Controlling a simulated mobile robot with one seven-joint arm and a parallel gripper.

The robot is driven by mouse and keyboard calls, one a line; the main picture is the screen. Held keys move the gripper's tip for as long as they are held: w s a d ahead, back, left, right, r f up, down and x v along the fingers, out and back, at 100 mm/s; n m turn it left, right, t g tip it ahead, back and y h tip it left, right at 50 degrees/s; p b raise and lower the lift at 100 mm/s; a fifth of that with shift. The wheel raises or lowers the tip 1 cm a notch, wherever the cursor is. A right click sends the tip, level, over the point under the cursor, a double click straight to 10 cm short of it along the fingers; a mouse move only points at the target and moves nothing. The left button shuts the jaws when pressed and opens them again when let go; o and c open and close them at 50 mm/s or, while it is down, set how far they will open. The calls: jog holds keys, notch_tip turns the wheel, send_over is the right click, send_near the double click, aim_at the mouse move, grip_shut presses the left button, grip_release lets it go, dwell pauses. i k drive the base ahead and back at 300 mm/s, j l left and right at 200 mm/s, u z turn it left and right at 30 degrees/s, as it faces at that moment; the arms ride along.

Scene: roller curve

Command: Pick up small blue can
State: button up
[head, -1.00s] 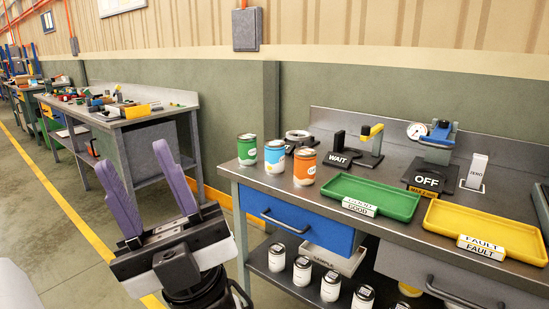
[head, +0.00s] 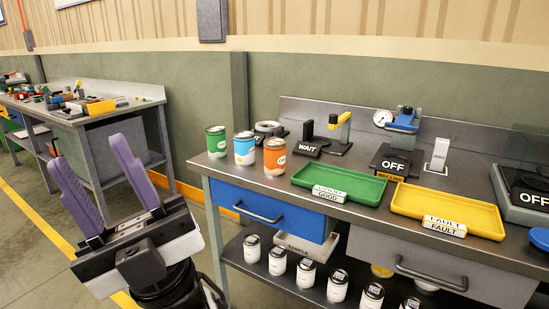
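The small blue can (head: 244,148) stands upright on the grey workbench (head: 345,200), near its left end. A green can (head: 216,141) stands to its left and an orange can (head: 275,157) to its right, with the blue can between them. My gripper (head: 93,172) is at the lower left, in front of and left of the bench. Its two purple fingers point up and stand wide apart. Nothing is between them. It is well away from the blue can.
A green GOOD tray (head: 340,182) and a yellow FAULT tray (head: 450,206) lie on the bench right of the cans. Several white cans stand on the lower shelf (head: 262,277).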

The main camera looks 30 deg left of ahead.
aim_at(245, 143)
jog(key=i+j+u, duration=0.1)
jog(key=i+j, duration=0.15)
jog(key=j, duration=0.35)
jog(key=i+j+u, duration=0.1)
jog(key=i+j, duration=0.15)
jog(key=j, duration=0.3)
jog(key=i+j+u, duration=0.1)
jog(key=i+j, duration=0.2)
jog(key=j, duration=0.2)
jog(key=i+j+u, duration=0.1)
jog(key=i+j, duration=0.2)
jog(key=j, duration=0.25)
jog(key=i+j+u, duration=0.15)
jog(key=i+j, duration=0.2)
jog(key=j, duration=0.15)
